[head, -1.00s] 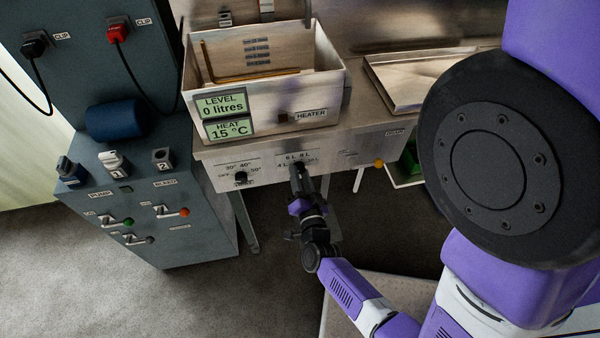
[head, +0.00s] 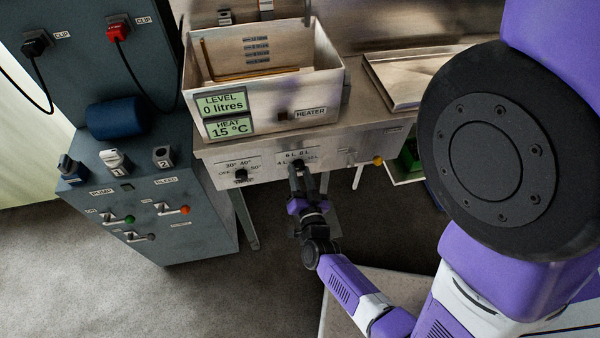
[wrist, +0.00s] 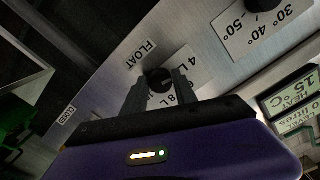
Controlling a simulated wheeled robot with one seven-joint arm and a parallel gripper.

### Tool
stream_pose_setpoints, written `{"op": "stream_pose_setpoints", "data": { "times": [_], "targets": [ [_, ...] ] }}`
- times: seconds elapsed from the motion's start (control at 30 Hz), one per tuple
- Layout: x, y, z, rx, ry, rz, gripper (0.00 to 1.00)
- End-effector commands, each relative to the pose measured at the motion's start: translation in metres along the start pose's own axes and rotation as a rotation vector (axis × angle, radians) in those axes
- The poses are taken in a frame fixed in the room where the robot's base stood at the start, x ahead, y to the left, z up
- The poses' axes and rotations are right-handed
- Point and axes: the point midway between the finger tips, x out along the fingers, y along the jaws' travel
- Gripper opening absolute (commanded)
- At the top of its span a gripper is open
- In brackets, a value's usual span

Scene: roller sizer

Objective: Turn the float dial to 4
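The float dial (head: 299,164) is a small black knob on the front panel of the steel tank unit, under a plate with litre marks. In the wrist view the dial (wrist: 160,79) sits beside the FLOAT label, with 4 L and 8 L readable near it. The dial's pointer is too small and dark to read. My gripper (head: 298,176) is just in front of the dial. In the wrist view my gripper's fingers (wrist: 159,88) are apart, one on each side of the dial, with no clear contact.
The tank (head: 325,85) above shows level 0 litres and heat 15 °C. A grey pump cabinet (head: 190,225) stands at the left.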

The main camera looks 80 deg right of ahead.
Motion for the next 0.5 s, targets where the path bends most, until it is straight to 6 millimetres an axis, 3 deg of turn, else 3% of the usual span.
{"op": "stream_pose_setpoints", "data": {
  "times": [0.1,0.5],
  "targets": [
    [-0.0003,0.0001,0.0004,0.001,-0.001,0.000,0.53],
    [-0.0083,0.0004,0.0003,0.002,0.001,0.000,0.53]
  ]
}}
